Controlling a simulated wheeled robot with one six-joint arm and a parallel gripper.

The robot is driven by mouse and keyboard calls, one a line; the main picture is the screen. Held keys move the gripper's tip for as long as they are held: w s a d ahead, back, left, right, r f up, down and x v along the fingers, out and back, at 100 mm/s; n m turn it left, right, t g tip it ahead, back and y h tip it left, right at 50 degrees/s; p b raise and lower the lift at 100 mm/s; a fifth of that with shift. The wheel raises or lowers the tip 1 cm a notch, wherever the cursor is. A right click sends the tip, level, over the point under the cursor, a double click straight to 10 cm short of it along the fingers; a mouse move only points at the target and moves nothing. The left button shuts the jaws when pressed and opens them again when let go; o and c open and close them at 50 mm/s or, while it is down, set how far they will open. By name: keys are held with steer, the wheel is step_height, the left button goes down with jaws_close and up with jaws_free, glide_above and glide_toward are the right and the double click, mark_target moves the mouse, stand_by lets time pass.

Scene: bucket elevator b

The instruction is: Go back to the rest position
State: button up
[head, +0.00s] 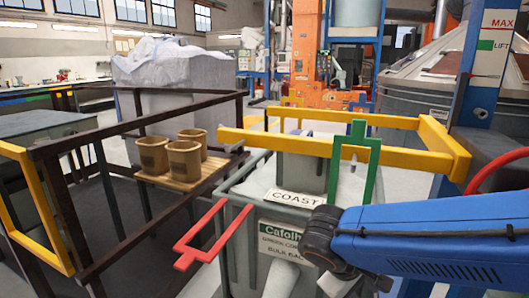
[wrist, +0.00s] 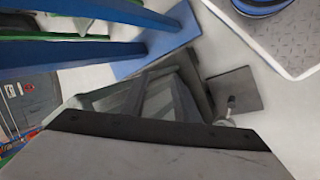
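My blue arm (head: 430,240) reaches in from the right in the head view, with a dark joint at its left end in front of the grey bin (head: 278,245) labelled "Cafolh..." and "COAST". Below that joint a pale part of my arm runs out of the bottom edge. I cannot make out my gripper's fingers in either view. The wrist view shows a pale surface with a dark edge close across the bottom, and I cannot tell what it is. I see nothing held.
A red bracket (head: 211,236), a green bracket (head: 357,160) and a yellow bar (head: 300,143) surround the bin. A dark railing (head: 100,245) stands left, by several brown buckets (head: 184,160). A blue post (head: 482,75) rises right. Pale floor (wrist: 290,115) is open at right in the wrist view.

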steer(key=s+d+r+m+t+y, duration=0.2)
steer(key=s+d+m+y, duration=0.3)
steer(key=s+d+m, duration=0.1)
steer(key=shift+s+r+y, duration=0.25)
steer(key=shift+r+y, duration=0.15)
